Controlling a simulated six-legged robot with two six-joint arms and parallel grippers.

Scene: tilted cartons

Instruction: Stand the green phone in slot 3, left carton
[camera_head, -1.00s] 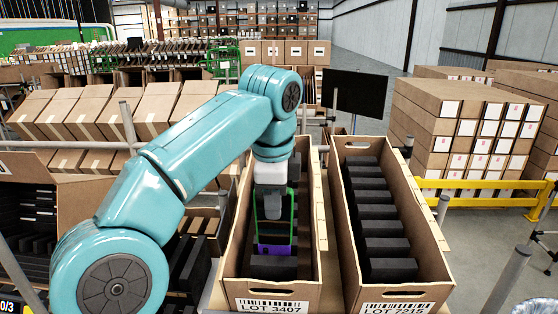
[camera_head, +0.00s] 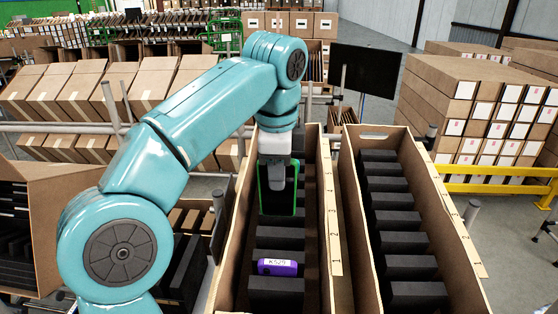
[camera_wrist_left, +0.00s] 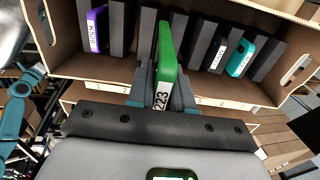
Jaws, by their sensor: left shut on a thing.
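The green phone (camera_head: 278,200) shows a dark face with a bright green rim, held upright over the left carton (camera_head: 228,250). My left gripper (camera_head: 276,180) is shut on it. In the left wrist view the green phone (camera_wrist_left: 167,62) shows a green side and a white label ending in 223, between the fingers (camera_wrist_left: 163,88). A purple phone (camera_head: 278,267) with a white label stands between black dividers near the carton's front. The gripper and phone hide the slots behind them. Whether the phone's lower end is inside a slot I cannot tell. My right gripper is not in view.
The right carton (camera_head: 440,220) stands beside it, with a row of black dividers (camera_head: 397,242). In the left wrist view a teal phone (camera_wrist_left: 240,57) stands in the left carton. A dark screen (camera_head: 365,78) rises behind the cartons. An open box (camera_head: 60,195) is at left.

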